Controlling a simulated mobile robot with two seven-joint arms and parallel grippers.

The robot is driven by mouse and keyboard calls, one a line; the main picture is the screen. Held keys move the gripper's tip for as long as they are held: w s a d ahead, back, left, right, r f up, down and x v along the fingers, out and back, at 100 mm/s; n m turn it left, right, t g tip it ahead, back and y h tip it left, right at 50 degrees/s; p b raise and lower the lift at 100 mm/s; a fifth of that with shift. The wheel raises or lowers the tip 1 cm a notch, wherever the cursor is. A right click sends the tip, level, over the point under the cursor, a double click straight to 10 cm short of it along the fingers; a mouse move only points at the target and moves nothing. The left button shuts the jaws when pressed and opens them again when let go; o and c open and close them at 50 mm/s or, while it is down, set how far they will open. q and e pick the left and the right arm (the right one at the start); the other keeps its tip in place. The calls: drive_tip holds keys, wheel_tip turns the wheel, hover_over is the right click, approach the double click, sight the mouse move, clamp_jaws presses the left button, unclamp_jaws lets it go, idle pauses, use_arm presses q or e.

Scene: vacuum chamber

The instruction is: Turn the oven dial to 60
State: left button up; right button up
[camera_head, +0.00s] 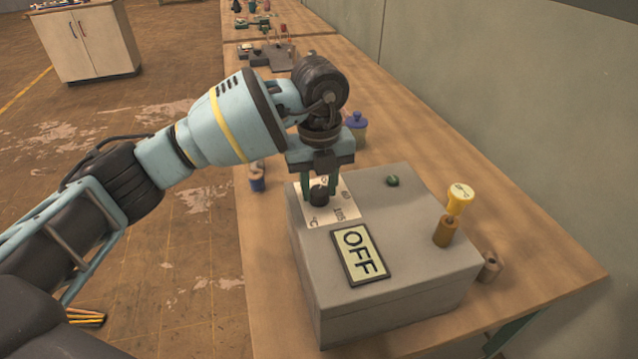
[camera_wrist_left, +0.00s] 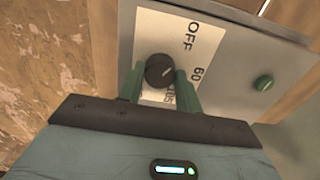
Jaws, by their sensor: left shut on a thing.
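The grey oven box (camera_head: 420,270) stands on the wooden bench, with a tilted display (camera_head: 361,254) on its top that reads OFF. A small black dial (camera_head: 319,196) sits on a white label plate (camera_head: 346,208) at the box's left side. My left gripper (camera_head: 320,189) comes down from above with its green fingers shut on the dial. In the left wrist view the fingers flank the dial (camera_wrist_left: 160,71), whose pale mark points to the upper right. The plate (camera_wrist_left: 205,38) there shows OFF, 60 and 105. My right gripper is not in view.
A green button (camera_head: 392,181) is on the box top. The bench's right front (camera_head: 555,275) is mostly clear.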

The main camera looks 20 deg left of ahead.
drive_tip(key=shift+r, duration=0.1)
use_arm(q)
drive_tip(key=m+p, duration=0.1)
drive_tip(key=m, duration=0.1)
drive_tip(key=shift+r+m, duration=0.2)
drive_tip(key=shift+m, duration=1.1)
drive_tip(key=m+p, duration=0.1)
drive_tip(key=m, duration=0.3)
drive_tip(key=shift+f, duration=0.1)
drive_tip(key=shift+m, duration=1.4)
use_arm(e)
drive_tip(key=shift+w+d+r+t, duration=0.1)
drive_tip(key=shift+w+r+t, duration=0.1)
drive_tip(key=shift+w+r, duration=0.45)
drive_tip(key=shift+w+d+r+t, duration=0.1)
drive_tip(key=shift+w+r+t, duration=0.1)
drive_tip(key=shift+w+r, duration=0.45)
use_arm(q)
drive_tip(key=shift+f, duration=0.1)
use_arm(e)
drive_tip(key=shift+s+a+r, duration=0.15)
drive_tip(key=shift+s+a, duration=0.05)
use_arm(q)
drive_tip(key=o, duration=1)
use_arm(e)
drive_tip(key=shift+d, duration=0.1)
